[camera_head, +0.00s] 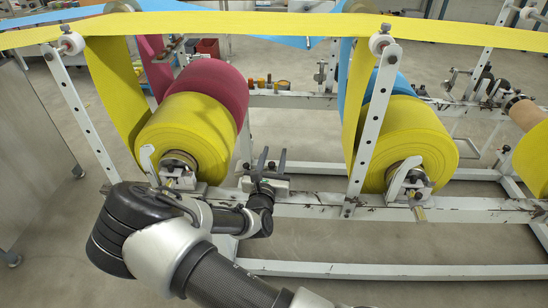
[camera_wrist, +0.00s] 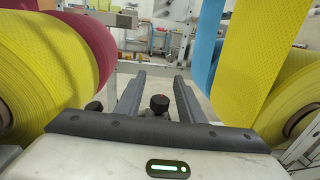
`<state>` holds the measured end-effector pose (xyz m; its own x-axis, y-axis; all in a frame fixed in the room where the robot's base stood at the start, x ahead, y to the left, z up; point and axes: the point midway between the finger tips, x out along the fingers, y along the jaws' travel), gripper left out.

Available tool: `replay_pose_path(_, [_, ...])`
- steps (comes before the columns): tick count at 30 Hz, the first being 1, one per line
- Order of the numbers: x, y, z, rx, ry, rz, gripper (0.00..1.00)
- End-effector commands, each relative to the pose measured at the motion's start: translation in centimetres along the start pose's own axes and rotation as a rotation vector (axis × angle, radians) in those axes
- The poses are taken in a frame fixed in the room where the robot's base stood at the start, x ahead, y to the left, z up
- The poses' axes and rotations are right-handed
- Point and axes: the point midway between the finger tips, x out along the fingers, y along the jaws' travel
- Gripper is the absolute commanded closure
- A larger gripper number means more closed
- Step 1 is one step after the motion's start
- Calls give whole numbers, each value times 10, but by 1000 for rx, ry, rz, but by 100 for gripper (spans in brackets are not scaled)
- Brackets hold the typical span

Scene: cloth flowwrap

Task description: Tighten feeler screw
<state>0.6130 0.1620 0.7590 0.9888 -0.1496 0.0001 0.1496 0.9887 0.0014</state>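A black round knob (camera_wrist: 160,103) with a small orange-red mark on top, probably the feeler screw, stands between my gripper's two fingers in the wrist view. My gripper (camera_wrist: 159,78) is open, with a finger on each side of the knob and visible gaps to both. In the head view my gripper (camera_head: 272,160) is at the white frame's front rail, between the two yellow rolls, fingers pointing away from me. The knob's lower part is hidden behind the gripper's front edge in the wrist view. I cannot make the knob out clearly in the head view.
A yellow roll (camera_head: 190,135) with a magenta roll (camera_head: 222,88) behind it is left of my gripper. Another yellow roll (camera_head: 418,145) is at the right. A white slanted post (camera_head: 372,130) and the white front rail (camera_head: 310,205) are close by. Yellow webs run overhead.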

Motion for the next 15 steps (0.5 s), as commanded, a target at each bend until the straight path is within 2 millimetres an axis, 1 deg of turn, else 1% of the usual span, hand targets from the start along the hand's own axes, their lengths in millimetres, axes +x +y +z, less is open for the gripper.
replay_pose_path(7, [1,0,0,0,0,-1,65])
replay_pose_path(8, [1,0,0,0,0,-1,68])
replay_pose_path(9, [1,0,0,0,0,-1,75])
replay_pose_path(13, [1,0,0,0,0,-1,97])
replay_pose_path(14, [1,0,0,0,0,-1,100])
replay_pose_path(15, [1,0,0,0,0,-1,100])
